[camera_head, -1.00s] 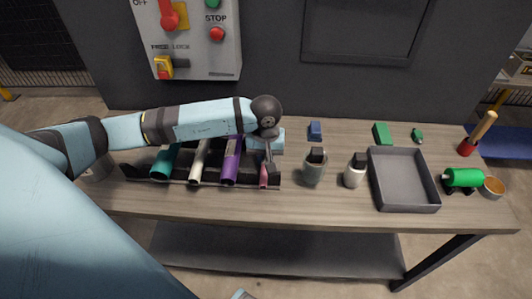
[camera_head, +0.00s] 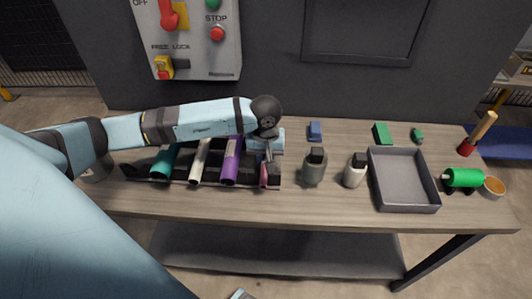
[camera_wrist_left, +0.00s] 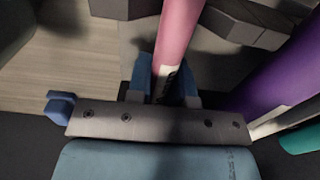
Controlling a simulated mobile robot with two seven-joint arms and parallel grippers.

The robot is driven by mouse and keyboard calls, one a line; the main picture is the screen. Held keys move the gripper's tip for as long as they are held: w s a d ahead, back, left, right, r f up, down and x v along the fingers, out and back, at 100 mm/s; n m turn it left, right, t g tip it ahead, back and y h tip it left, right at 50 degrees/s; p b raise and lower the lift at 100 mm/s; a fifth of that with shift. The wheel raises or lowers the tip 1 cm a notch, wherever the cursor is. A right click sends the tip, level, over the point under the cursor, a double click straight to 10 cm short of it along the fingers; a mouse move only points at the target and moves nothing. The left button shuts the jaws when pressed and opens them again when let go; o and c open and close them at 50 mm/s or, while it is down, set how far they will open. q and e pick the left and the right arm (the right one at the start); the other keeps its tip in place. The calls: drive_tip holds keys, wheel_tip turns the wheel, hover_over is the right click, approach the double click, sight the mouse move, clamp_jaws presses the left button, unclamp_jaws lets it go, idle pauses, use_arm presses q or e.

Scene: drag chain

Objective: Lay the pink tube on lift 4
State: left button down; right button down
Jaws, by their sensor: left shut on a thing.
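The pink tube (camera_head: 264,174) is at the right end of the dark rack in the head view, mostly hidden behind my left gripper (camera_head: 267,160). In the left wrist view the pink tube (camera_wrist_left: 178,38) runs up from between the blue fingers of my left gripper (camera_wrist_left: 165,88), which are shut on it. Beside it in the rack lie a purple tube (camera_head: 231,160), a cream tube (camera_head: 200,160) and a teal tube (camera_head: 164,162). I cannot tell whether the pink tube rests fully on its support.
A grey bottle (camera_head: 313,170) and a white bottle (camera_head: 354,172) stand right of the rack (camera_head: 212,182). Farther right are a grey tray (camera_head: 404,182), a green cylinder (camera_head: 463,178) and an orange-filled cup (camera_head: 493,187). A control panel (camera_head: 190,40) is on the wall behind. The table's front strip is clear.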

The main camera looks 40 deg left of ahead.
use_arm(q)
drive_tip(key=shift+r, duration=0.2)
drive_tip(key=shift+r+p, duration=1.45)
drive_tip(key=shift+r, duration=1.4)
